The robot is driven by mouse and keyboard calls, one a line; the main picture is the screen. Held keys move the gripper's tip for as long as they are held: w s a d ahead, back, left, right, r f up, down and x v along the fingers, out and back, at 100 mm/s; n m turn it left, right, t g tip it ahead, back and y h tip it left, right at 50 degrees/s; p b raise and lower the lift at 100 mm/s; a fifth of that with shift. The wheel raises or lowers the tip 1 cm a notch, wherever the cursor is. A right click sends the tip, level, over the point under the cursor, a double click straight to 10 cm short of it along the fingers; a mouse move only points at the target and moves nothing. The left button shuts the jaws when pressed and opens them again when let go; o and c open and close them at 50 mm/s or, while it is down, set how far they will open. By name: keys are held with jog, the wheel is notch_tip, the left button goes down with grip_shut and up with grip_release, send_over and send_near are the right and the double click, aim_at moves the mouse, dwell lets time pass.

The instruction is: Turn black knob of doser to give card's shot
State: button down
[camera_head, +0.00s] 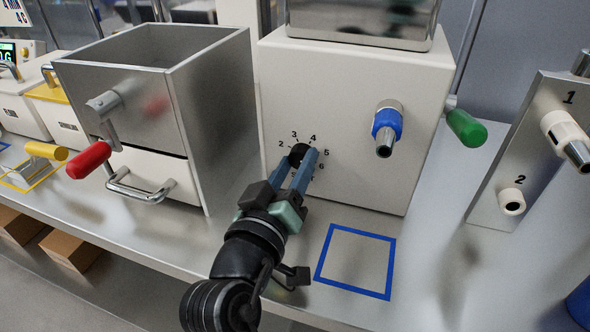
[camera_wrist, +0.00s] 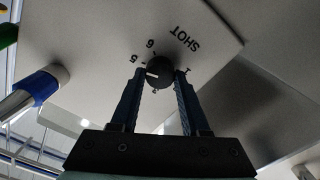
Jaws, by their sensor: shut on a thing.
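The black knob (camera_head: 298,152) is on the front of the cream doser (camera_head: 350,95), inside a printed dial with numbers 2 to 6 legible in the head view. My gripper (camera_head: 299,162) is shut on the knob, one blue finger on each side. In the wrist view the knob (camera_wrist: 160,71) sits between the fingertips of my gripper (camera_wrist: 158,78). Its white mark points left in that view, near the 5. The word SHOT and a 5, 6 and 1 read upside down there. Part of the dial is hidden by the fingers.
A blue nozzle (camera_head: 386,128) sticks out right of the dial, above a blue square outline (camera_head: 357,260) on the bench. A green handle (camera_head: 466,127) is on the doser's right side. A metal hopper with a red handle (camera_head: 88,160) stands left. A partly cut-off sign (camera_head: 14,12) is top left.

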dwell(0.3)
jog(key=shift+c, duration=1.9)
grip_release()
jog(key=shift+s, duration=0.1)
jog(key=v, duration=1.2)
jog(key=shift+s+a+b, duration=0.15)
jog(key=shift+s+b, duration=0.2)
jog(key=shift+s, duration=0.05)
